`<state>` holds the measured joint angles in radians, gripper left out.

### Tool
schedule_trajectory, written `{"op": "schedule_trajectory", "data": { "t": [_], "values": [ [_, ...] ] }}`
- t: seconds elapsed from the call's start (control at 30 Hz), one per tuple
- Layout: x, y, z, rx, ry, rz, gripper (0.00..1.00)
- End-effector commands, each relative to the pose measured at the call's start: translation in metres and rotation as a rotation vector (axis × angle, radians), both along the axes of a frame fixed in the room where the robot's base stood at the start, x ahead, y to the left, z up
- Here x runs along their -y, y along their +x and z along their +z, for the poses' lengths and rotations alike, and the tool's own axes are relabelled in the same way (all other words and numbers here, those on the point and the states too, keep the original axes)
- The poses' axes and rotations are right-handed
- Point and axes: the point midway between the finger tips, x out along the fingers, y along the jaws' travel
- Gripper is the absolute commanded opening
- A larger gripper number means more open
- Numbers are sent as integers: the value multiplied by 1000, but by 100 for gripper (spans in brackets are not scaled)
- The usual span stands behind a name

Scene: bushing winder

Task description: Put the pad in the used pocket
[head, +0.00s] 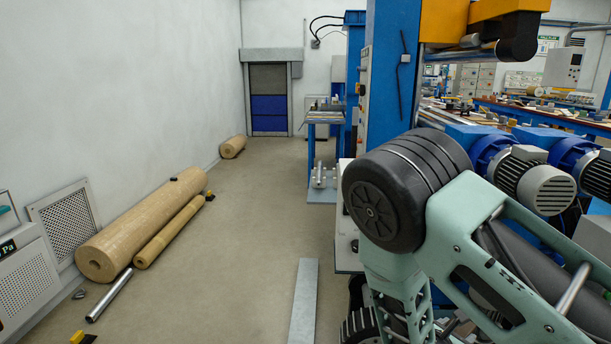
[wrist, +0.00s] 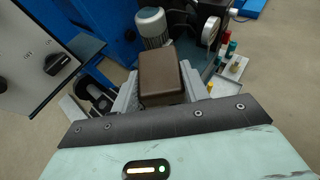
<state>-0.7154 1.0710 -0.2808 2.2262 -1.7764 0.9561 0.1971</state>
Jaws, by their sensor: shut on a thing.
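The pad, a brown block with a flat, lighter top face (wrist: 161,73), shows in the wrist view just beyond the dark front edge of my wrist. My gripper (wrist: 158,90) has grey ribbed fingers on the left and right of the pad and is shut on it. The pad's lower part and the finger contact are partly hidden. I cannot make out the used pocket in either view. In the head view my arm fills the lower right; the gripper and pad are not visible there.
In the wrist view, a grey control panel with a black knob (wrist: 57,63) is at left, a motor (wrist: 152,27) behind the pad, and a small tray with coloured handles (wrist: 235,67) at right. In the head view, cardboard rolls (head: 140,225) lie along the left wall; the middle floor is mostly clear.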

Motion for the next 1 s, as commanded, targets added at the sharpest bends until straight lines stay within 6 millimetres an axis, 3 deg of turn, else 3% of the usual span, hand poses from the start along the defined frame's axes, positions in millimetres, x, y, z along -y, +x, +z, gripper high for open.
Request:
{"op": "schedule_trajectory", "data": {
  "t": [0.03, 0.3, 0.57, 1.0],
  "values": [
    [0, 0, 22, -1, -1, 0, 23],
    [0, -1, 52, -1, 0, 0, 23],
    [5, 0, 58, 1, -19, 52, 23],
    [3, 0, 56, 1, -9, 378, 23]
  ]
}}
